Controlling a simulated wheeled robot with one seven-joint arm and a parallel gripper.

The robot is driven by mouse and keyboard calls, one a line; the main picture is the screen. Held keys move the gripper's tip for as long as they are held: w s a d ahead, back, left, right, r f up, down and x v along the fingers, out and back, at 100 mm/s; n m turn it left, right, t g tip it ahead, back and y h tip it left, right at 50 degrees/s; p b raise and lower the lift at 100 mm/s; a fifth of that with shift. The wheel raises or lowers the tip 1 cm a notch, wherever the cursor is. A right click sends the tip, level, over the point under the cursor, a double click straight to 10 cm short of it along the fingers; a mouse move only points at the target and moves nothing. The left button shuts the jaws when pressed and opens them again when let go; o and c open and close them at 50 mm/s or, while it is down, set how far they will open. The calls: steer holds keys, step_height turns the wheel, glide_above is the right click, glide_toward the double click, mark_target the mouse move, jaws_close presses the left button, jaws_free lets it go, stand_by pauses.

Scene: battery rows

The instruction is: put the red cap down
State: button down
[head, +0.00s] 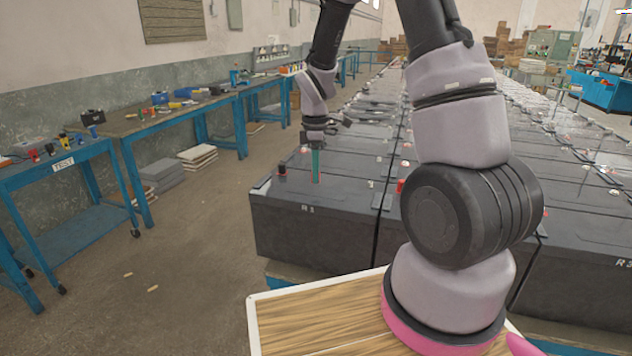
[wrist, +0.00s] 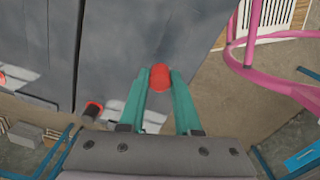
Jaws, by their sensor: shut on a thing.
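The red cap (wrist: 160,77) is held between the two teal fingertips of my gripper (wrist: 159,82) in the wrist view. In the head view my gripper (head: 316,166) points down over the top of the dark battery marked R1 (head: 315,228); the cap itself cannot be made out there. The battery's grey top (wrist: 120,45) shows beneath the fingers in the wrist view. I cannot tell whether the cap touches it.
More dark batteries stretch back in rows to the right, with narrow gaps between them. Another red piece (head: 400,185) shows partly behind my arm. Blue workbenches (head: 150,120) with tools line the left wall. The floor (head: 150,260) between benches and batteries is mostly clear.

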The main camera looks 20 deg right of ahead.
mark_target(316, 192)
steer(key=shift+f, duration=1.6)
steer(key=shift+f, duration=0.1)
steer(key=c, duration=0.6)
jaws_free()
